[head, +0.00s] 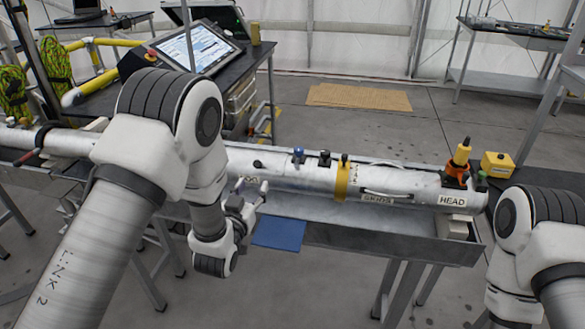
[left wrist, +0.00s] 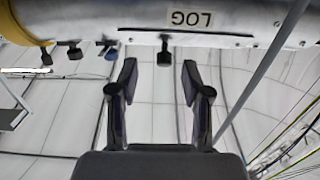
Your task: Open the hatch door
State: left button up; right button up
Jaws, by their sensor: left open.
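A long silver tube (head: 300,176) lies in a grey trough on a stand and crosses the head view. A LOG label shows on it in the left wrist view (left wrist: 190,19), with a thin dark seam beside it. A small dark knob (left wrist: 164,52) stands out from the tube near that label. My left gripper (head: 252,192) is open and empty at the tube's near side. In its wrist view the two fingers (left wrist: 159,76) are apart, with the knob ahead between them, not gripped. I cannot clearly make out the hatch door's outline. My right gripper is out of view.
A yellow band (head: 342,178), several small knobs and an orange fitting (head: 459,160) stand on the tube toward its HEAD end. A blue sheet (head: 279,234) lies below it. A desk with a tilted screen (head: 200,46) stands behind. Floor beyond is open around a brown mat (head: 358,97).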

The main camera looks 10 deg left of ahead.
aim_at(258, 166)
pick_arm(q)
jog(key=shift+t, duration=0.3)
jog(key=w, duration=0.2)
jog(key=w+r+p, duration=0.1)
jog(key=w, duration=0.2)
jog(key=w+r+p, duration=0.1)
jog(key=w, duration=0.1)
jog(key=shift+w, duration=0.35)
jog(key=shift+w+a, duration=0.15)
jog(key=shift+a, duration=0.25)
jog(key=shift+d, duration=0.15)
grip_shut()
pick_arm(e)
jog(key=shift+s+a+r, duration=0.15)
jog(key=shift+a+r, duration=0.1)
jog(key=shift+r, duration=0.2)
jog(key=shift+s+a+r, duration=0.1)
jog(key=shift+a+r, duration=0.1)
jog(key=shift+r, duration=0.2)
